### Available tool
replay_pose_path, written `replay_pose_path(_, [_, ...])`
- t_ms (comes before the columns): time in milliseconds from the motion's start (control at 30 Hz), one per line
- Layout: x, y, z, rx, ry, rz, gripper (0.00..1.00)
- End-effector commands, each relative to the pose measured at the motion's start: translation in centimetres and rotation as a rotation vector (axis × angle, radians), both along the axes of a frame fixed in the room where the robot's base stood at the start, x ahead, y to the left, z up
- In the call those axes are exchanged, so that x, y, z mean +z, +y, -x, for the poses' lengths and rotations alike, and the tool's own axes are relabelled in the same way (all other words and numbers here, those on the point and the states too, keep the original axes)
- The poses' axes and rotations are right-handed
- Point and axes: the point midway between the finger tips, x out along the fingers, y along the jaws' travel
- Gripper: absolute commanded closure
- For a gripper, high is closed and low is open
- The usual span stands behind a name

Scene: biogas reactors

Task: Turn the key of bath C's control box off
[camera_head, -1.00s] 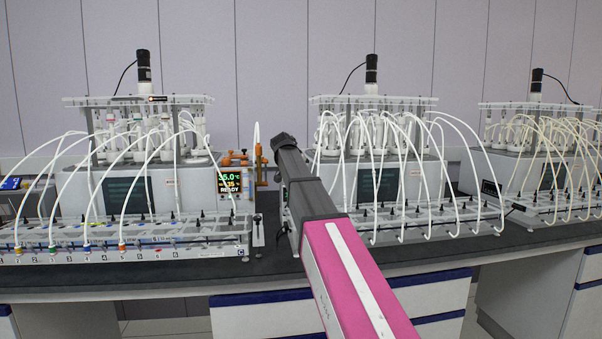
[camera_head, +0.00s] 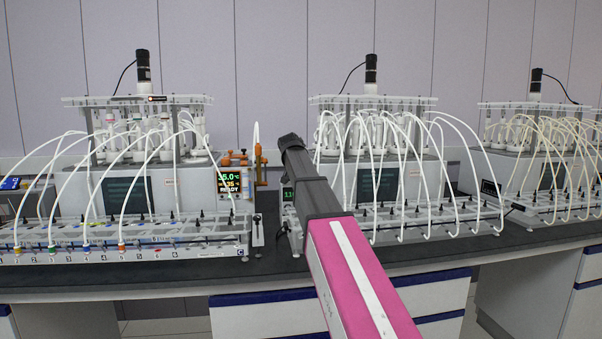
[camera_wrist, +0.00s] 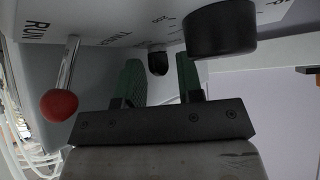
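Bath C (camera_head: 185,228) is the left unit, marked with a small C at its front right corner. Its lit display (camera_head: 229,183) reads about 35 and READY. My gripper's fingers cannot be made out in the head view, where my arm ends right of that display. In the wrist view my gripper (camera_wrist: 160,77) is open, its two green-padded fingers apart. A small dark rounded part (camera_wrist: 158,60) shows between the fingers, just beyond them; I cannot tell whether it is the key. It sits on a pale panel (camera_wrist: 120,18) with RUN and timer lettering.
On that panel, a red-balled lever (camera_wrist: 60,103) stands left of the fingers and a large black knob (camera_wrist: 220,30) to the right, both close. The middle bath (camera_head: 375,185) and right bath (camera_head: 545,165) stand along the dark bench, with looping tubes.

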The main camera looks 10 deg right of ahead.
Motion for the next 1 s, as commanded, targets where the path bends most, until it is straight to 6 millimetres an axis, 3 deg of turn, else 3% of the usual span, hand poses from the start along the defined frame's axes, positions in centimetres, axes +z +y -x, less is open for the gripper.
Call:
replay_pose_path(233, [1.0, 0.5, 0.9, 0.001, -0.002, 0.000, 0.66])
replay_pose_path(700, [6.6, 3.2, 5.8, 0.000, -0.001, 0.000, 0.66])
replay_pose_path(1000, [7.7, 3.7, 6.7, 0.000, 0.000, 0.000, 0.66])
